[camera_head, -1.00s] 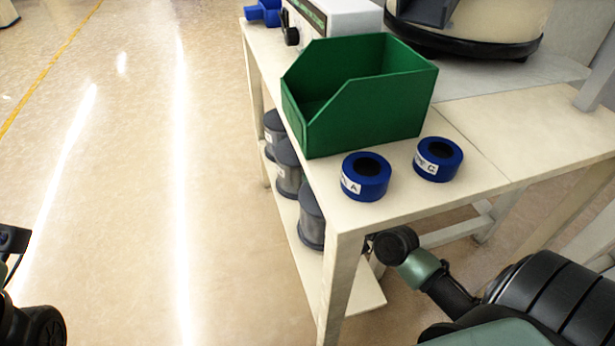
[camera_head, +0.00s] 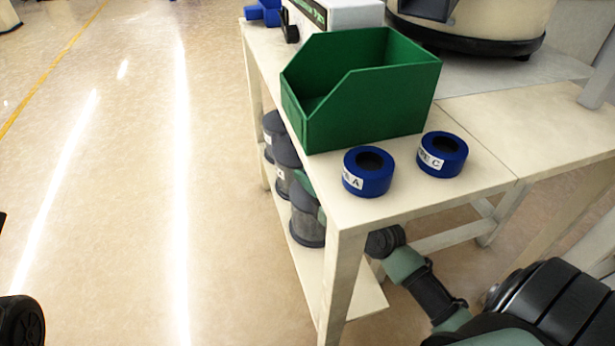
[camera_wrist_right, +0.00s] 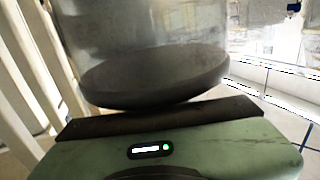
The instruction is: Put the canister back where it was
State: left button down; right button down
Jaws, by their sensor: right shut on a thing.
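Several grey see-through canisters with dark lids are in a row at the lower shelf of the bench in the head view. My right gripper (camera_head: 319,207) is shut on the nearest canister (camera_head: 308,228), beside the front bench leg. That canister looks upright; I cannot tell if its base touches the shelf. In the right wrist view it stands close against my green gripper (camera_wrist_right: 160,118), with its dark round end (camera_wrist_right: 155,80) in front. The middle canister (camera_head: 283,183) and the far canister (camera_head: 268,140) stand behind it. My left gripper is out of view.
The lower shelf (camera_head: 350,290) is bare at its near end. On the bench top (camera_head: 420,205) are a green bin (camera_head: 370,110) and two blue rings, marked A (camera_head: 367,183) and C (camera_head: 442,165). Open floor lies to the left.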

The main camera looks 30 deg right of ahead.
jog(key=c, duration=1.4)
grip_release()
jog(key=shift+r, duration=0.15)
jog(key=s+d+p, duration=0.1)
jog(key=s+d, duration=0.1)
jog(key=s, duration=1)
